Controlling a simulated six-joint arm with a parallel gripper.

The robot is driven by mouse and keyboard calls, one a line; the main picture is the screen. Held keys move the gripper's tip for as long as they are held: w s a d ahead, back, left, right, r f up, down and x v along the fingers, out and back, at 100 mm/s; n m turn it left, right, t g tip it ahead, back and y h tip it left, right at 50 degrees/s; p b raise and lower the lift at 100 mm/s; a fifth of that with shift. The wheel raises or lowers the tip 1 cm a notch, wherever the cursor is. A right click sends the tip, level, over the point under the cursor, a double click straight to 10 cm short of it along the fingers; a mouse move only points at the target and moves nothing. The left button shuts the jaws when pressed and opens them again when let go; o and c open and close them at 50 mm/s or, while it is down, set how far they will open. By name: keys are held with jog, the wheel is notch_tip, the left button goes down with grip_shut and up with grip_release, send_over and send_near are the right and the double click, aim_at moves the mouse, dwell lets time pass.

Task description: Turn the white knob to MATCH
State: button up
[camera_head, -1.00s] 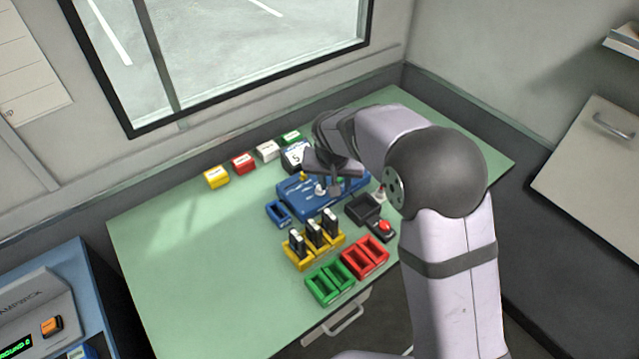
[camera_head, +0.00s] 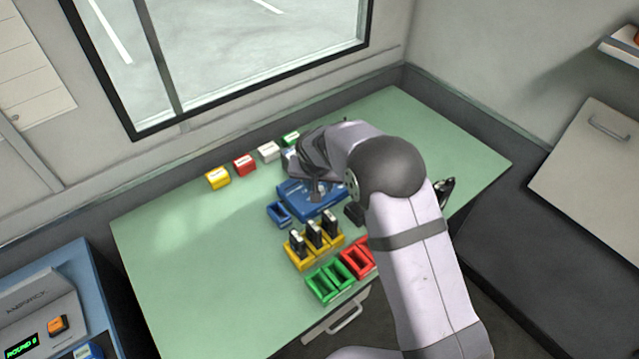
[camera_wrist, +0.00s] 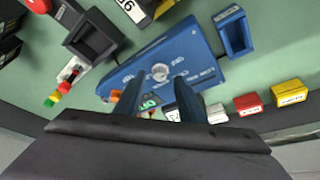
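The blue box also shows in the head view (camera_head: 300,205), partly covered by my arm; I cannot make out the knob there. My gripper (camera_wrist: 160,76) is open in the wrist view. An orange part and a small green display (camera_wrist: 148,103) show on the box beside the left finger.
An empty blue holder (camera_head: 279,213) is left of the box. In front stand a yellow rack (camera_head: 303,261) with black-and-white pieces, then green trays (camera_head: 322,291) and red trays (camera_head: 352,264). Yellow (camera_head: 217,178), red (camera_head: 244,165) and white (camera_head: 268,151) blocks line the back. The table's left side is clear.

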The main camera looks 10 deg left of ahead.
jog(key=shift+x, duration=0.85)
jog(key=shift+c, duration=0.6)
grip_shut()
